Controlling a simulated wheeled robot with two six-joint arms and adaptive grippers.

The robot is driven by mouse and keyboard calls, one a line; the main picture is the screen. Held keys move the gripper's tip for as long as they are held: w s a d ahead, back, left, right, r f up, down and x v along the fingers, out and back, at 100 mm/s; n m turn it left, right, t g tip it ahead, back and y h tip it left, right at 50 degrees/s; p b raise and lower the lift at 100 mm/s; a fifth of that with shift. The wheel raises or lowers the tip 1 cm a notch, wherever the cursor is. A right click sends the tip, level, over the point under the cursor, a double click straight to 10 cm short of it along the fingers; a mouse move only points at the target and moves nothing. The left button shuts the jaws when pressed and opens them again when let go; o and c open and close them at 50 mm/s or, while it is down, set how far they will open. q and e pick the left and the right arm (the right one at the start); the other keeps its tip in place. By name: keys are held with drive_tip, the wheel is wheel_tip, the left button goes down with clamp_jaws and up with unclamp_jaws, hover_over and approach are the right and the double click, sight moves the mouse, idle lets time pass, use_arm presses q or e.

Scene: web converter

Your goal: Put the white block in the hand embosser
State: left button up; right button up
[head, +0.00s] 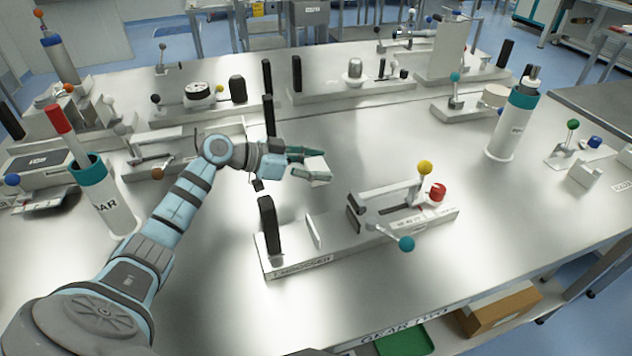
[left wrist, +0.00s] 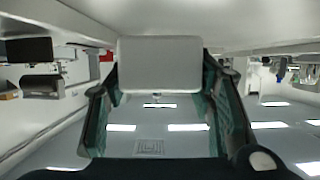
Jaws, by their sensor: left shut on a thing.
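My left gripper (head: 308,165) is shut on the white block (head: 317,171), holding it in the air above the table, behind the front device. In the left wrist view the white block (left wrist: 160,63) sits between the two green-sided fingers (left wrist: 160,85). The front device, which looks like the hand embosser (head: 345,240), has a long pale base with a label too small to read surely. It carries a black upright handle, a thin upright plate, a lever with a yellow ball, a teal ball and a red knob. The block is apart from it. My right gripper is out of view.
The metal table (head: 540,235) has free room right of the front device. White cylinders with teal rims stand left (head: 100,200) and right (head: 510,125). Several other lever devices line the back, including one with a grey knob (head: 355,68). A black upright post (head: 268,115) stands behind my gripper.

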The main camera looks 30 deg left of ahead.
use_arm(q)
drive_tip(key=f, duration=0.4)
drive_tip(key=shift+s, duration=0.25)
drive_tip(key=shift+f+b, duration=0.1)
drive_tip(key=shift+b, duration=0.2)
drive_tip(key=shift+w+f, duration=0.1)
drive_tip(key=o, duration=1.2)
